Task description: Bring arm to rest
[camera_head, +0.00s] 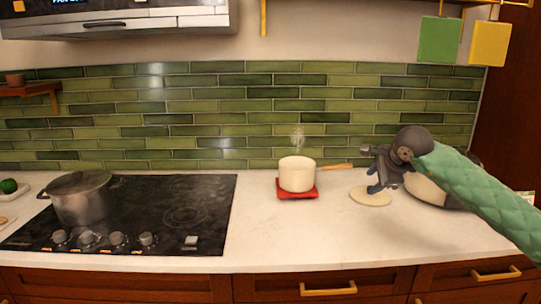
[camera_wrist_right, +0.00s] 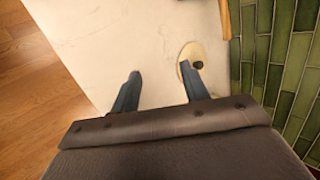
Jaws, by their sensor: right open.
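My right arm, in a green quilted sleeve (camera_head: 480,195), reaches in from the right in the head view. Its dark gripper (camera_head: 369,170) is over the counter near the wall, beside a round cream lid (camera_head: 371,198) lying on the counter. In the right wrist view the gripper's two blue fingers (camera_wrist_right: 161,80) are spread apart with nothing between them. The right-hand finger overlaps the lid (camera_wrist_right: 187,52) in that view, close to its dark knob (camera_wrist_right: 198,65); I cannot tell whether they touch. My left gripper is not in view.
A steaming cream pot (camera_head: 297,174) stands on a red trivet (camera_head: 297,194), its wooden handle pointing right. A round pale vessel (camera_head: 424,190) is partly hidden behind my arm. A lidded metal pot (camera_head: 82,202) stands on the black cooktop (camera_head: 150,190). The front middle counter (camera_head: 300,240) is clear.

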